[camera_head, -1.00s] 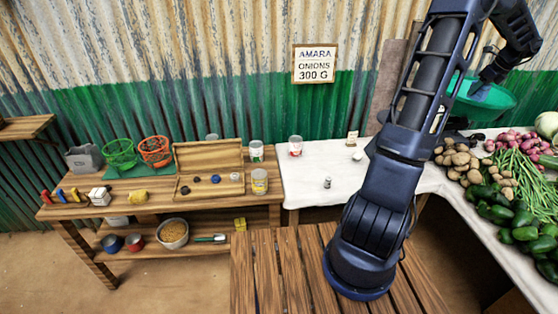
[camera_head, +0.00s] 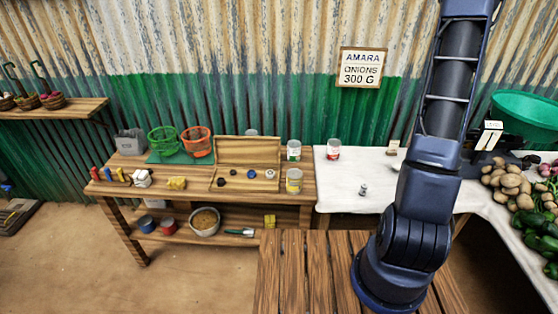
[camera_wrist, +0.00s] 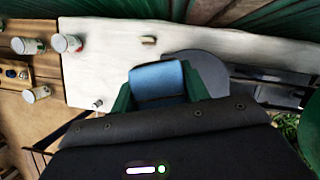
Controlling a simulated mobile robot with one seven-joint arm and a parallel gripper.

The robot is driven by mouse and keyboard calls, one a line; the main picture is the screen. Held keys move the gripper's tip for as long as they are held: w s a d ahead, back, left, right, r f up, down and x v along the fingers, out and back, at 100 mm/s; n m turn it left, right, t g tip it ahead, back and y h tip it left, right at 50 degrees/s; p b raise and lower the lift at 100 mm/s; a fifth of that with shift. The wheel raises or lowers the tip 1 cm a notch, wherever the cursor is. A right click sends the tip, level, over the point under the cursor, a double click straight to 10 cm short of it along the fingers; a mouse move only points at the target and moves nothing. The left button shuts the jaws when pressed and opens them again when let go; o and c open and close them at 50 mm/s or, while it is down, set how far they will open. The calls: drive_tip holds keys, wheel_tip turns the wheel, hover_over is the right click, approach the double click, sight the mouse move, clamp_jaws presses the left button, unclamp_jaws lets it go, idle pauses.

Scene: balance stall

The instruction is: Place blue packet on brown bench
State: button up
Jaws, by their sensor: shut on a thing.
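My gripper (camera_wrist: 160,86) shows in the wrist view, its green fingers closed on either side of a blue packet (camera_wrist: 157,78). The packet is held above the white-topped table; its lower part is hidden by the gripper body. In the head view the gripper and packet are out of frame. The brown bench (camera_head: 205,189) stands left of centre in the head view, with a bare strip along its front edge. Part of it shows at the left edge of the wrist view. The packet is apart from the bench.
The bench holds a green basket (camera_head: 163,141), an orange basket (camera_head: 197,142), a grey box (camera_head: 130,142), a wooden tray (camera_head: 248,150), a yellow thing (camera_head: 176,183) and cans. A white-topped table (camera_head: 340,197) adjoins its right end, with potatoes and a green basin (camera_head: 525,112) farther right.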

drive_tip(key=w+a+f+n, duration=0.1)
drive_tip(key=w+a+f, duration=0.25)
drive_tip(key=a, duration=1.95)
drive_tip(key=w+a+f+n+y, duration=0.1)
drive_tip(key=w+a+f+n, duration=0.2)
drive_tip(key=a, duration=1.9)
drive_tip(key=w+a+f, duration=0.4)
drive_tip(key=w+a, duration=0.1)
drive_tip(key=a, duration=1.8)
drive_tip(key=n+g+y, duration=0.2)
drive_tip(key=n+g, duration=0.1)
drive_tip(key=n, duration=0.3)
hover_over(157, 183)
drive_tip(key=s+d, duration=0.1)
drive_tip(key=d, duration=0.1)
wheel_tip(157, 183, down, 4)
drive_tip(key=shift+t, duration=0.3)
wheel_tip(157, 183, down, 19)
drive_tip(key=shift+a+r, duration=0.1)
drive_tip(key=shift+r, duration=0.1)
drive_tip(key=shift+f, duration=0.1)
